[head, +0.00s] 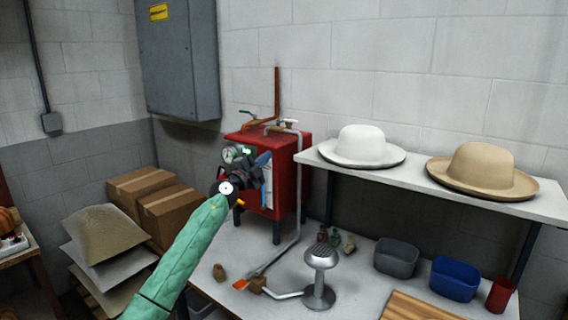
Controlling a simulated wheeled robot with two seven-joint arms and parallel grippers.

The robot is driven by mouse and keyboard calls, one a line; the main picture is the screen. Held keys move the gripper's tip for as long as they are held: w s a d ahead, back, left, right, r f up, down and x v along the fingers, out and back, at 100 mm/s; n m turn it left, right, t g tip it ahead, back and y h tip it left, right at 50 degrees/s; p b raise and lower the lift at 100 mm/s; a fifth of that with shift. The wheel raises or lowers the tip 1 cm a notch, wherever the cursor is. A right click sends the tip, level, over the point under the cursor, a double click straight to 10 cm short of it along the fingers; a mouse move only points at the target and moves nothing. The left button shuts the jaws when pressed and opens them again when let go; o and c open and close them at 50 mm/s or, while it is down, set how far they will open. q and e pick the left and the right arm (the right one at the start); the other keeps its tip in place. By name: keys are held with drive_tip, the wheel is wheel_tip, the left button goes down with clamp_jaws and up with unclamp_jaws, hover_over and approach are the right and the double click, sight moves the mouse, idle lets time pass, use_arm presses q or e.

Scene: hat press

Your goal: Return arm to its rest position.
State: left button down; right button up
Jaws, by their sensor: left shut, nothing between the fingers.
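My left arm (183,252), in a green sleeve, reaches up from the bottom of the head view. My left gripper (255,168) is dark and shut with nothing in it. It appears in front of the red machine (290,150) with its gauge and pipes; I cannot tell whether it touches the machine. The wrist and gripper hide part of the machine's front. My right gripper is not in view.
A white hat (361,143) and a tan hat (482,168) sit on a white shelf (415,178). Below are a metal stand (320,262), a grey bin (396,257), a blue bin (454,278) and a red cup (501,294). Cardboard boxes (170,212) and sacks (108,232) lie at left.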

use_arm(q)
drive_tip(key=s+a+f+n+g+y, duration=0.1)
drive_tip(key=s+a+f+n+y, duration=0.5)
drive_tip(key=s+f, duration=0.55)
drive_tip(key=s+a+f+n+g+y, duration=0.1)
drive_tip(key=s+a+f+n+y, duration=0.45)
drive_tip(key=s+f+n, duration=0.55)
drive_tip(key=s+a+f+n+y, duration=0.45)
drive_tip(key=s+f+y, duration=0.25)
drive_tip(key=s+f, duration=0.45)
drive_tip(key=s+d+f+g+h, duration=0.15)
drive_tip(key=s+f+g, duration=0.5)
drive_tip(key=s, duration=1.05)
drive_tip(key=s+f+g+h, duration=0.3)
drive_tip(key=s+f+g, duration=0.3)
drive_tip(key=s, duration=1.2)
drive_tip(key=s+d+f, duration=0.1)
drive_tip(key=s+f, duration=0.1)
drive_tip(key=f, duration=1.8)
drive_tip(key=s+d+f, duration=0.2)
drive_tip(key=f, duration=1.9)
drive_tip(key=shift+s+g, duration=0.35)
drive_tip(key=shift+g, duration=0.1)
